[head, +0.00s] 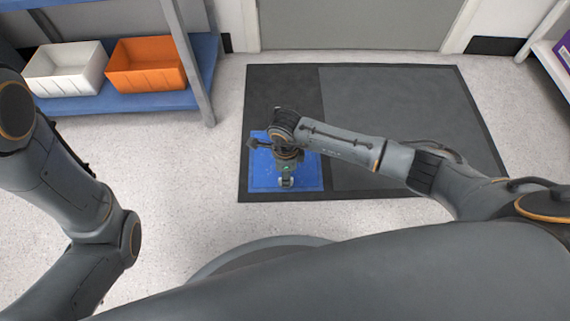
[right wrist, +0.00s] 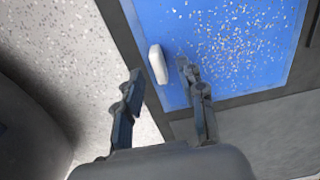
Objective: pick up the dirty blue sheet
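The blue sheet (head: 262,178) lies flat on the left part of the dark floor mat. In the right wrist view the sheet (right wrist: 225,50) is sprinkled with pale and brown specks. A white tab (right wrist: 157,64) sits near the sheet's edge. My right gripper (head: 286,182) is over the sheet in the head view. In the right wrist view its two fingers (right wrist: 160,72) are apart, with the white tab showing between and just beyond the tips. I cannot tell whether they touch it. My left arm is at the left of the head view, with its gripper out of view.
The dark mat (head: 400,120) lies before a grey door (head: 350,25). A blue shelf (head: 135,101) at the upper left holds a white bin (head: 65,75) and an orange bin (head: 147,70). A white shelf (head: 550,60) stands at the right edge. Speckled floor (head: 180,170) is clear.

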